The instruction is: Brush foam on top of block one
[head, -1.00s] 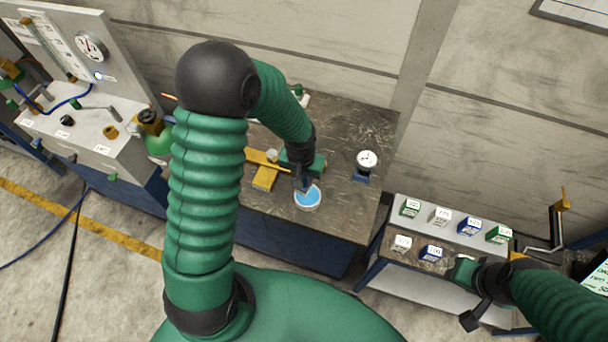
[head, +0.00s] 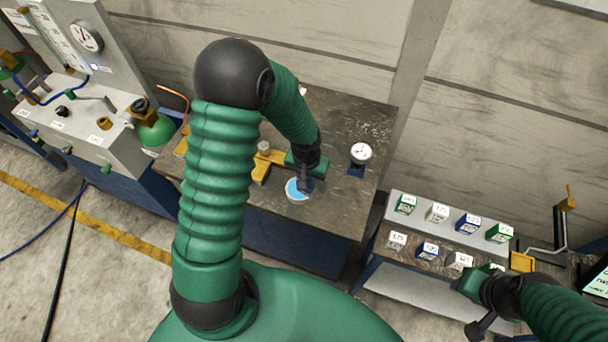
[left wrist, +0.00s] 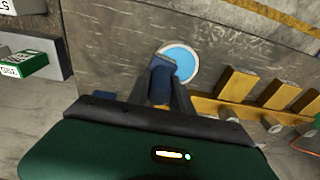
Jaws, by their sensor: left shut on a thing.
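My left gripper (head: 305,184) is shut on a small dark-blue tool, seemingly the brush (left wrist: 161,76), mostly hidden between the fingers. Its tip overlaps the edge of a round white dish with light-blue contents (head: 297,190) on the dark bench; I cannot tell whether it touches the contents. The dish also shows in the left wrist view (left wrist: 181,63). Several yellow blocks (left wrist: 235,84) stand on a yellow strip beside it; I cannot read which is block one. My right gripper (head: 474,283) is by the labelled boxes at lower right; its jaws are unclear.
Several labelled green, white and blue boxes (head: 468,223) stand on a stepped rack at right. A small dial gauge (head: 361,153) stands on the bench, right of the dish. A grey gauge panel (head: 60,40) and a green flask-like vessel (head: 155,131) are at left.

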